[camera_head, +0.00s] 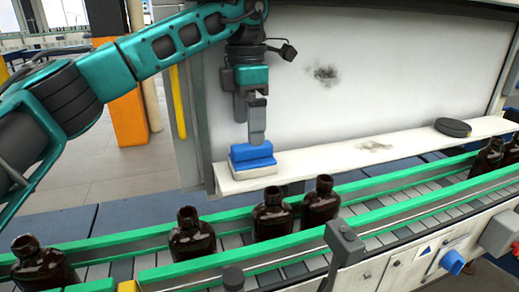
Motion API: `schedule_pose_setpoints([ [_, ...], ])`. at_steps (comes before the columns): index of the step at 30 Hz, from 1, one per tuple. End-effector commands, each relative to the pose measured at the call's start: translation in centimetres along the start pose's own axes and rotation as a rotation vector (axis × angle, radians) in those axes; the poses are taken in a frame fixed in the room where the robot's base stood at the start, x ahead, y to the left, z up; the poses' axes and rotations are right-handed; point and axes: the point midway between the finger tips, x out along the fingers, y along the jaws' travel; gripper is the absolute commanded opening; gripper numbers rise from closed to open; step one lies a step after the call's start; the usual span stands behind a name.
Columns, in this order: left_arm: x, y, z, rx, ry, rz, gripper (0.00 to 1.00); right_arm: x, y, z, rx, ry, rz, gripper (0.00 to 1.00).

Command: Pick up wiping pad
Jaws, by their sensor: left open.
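The wiping pad (252,163) is a small blue block with a lighter layer, lying at the left end of a white ledge (310,164). My left gripper (254,136) points down right above the pad, with its fingertips at or close to the pad's top. The gripper is open; I cannot tell whether its fingers touch the pad or straddle it. My right gripper is out of view.
A white panel (400,70) with a dark smudge (325,74) rises behind the ledge. A black disc (453,127) and a stain (376,146) are on the ledge. In front, a conveyor with green rails (400,208) carries several amber bottles (272,215).

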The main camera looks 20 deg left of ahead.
Motion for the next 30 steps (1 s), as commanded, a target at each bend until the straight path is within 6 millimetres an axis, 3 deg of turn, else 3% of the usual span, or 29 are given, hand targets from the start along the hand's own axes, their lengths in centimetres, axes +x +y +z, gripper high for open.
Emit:
schedule_pose_setpoints([
  [18,7.1,-0.3,0.5,0.0,0.01,0.002,1.0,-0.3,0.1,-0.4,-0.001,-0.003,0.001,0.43],
  [26,7.5,-0.2,0.5,0.0,0.008,0.004,1.0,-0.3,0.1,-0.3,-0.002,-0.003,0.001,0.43],
  [30,7.4,-0.2,0.5,0.0,0.008,0.004,0.89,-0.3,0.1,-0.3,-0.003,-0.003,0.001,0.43],
])
